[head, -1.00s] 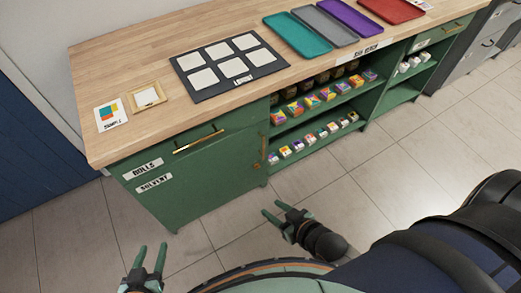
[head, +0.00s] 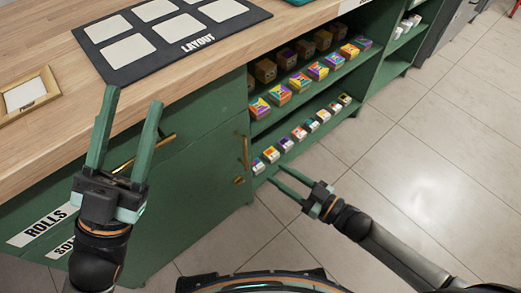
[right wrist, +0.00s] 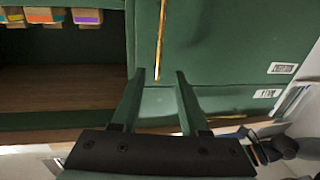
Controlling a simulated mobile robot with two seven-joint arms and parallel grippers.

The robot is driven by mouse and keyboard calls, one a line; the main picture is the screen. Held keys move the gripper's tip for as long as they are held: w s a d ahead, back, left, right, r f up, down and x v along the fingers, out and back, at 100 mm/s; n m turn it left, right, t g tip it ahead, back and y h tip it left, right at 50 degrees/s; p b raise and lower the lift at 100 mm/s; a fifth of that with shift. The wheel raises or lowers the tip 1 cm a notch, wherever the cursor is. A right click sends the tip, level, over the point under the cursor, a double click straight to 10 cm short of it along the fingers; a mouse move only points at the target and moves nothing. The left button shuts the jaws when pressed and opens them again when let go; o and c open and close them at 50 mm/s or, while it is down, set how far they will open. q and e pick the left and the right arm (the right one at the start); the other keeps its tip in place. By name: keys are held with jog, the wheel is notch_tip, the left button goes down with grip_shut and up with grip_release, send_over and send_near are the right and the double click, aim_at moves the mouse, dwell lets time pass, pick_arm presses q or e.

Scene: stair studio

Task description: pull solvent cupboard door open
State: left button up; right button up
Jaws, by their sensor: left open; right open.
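The green solvent cupboard door (head: 185,205) is closed, below the rolls drawer. Its upright brass handle (head: 244,152) sits near the door's right edge, beside the open shelves. My right gripper (head: 279,176) is open and empty, right of and below the handle in the head view. In the right wrist view, the handle (right wrist: 161,40) stands ahead, its lower end between my open fingertips (right wrist: 159,76) in the picture; contact does not show. My left gripper (head: 133,98) is open and empty. It is in front of the rolls drawer and hides part of its handle and the solvent label (head: 60,248).
The wooden worktop (head: 40,55) overhangs the cabinet and carries a black layout mat (head: 190,50) and a framed card (head: 30,95). Open shelves right of the door hold several small coloured boxes (head: 281,95). The tiled floor (head: 430,150) is clear on the right.

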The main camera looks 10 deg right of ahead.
jog(key=b, duration=0.4)
send_over(247, 166)
jog(key=shift+w+a+f, duration=0.1)
jog(key=shift+w+f, duration=0.05)
jog(key=shift+w, duration=0.15)
grip_shut()
dwell(1.3)
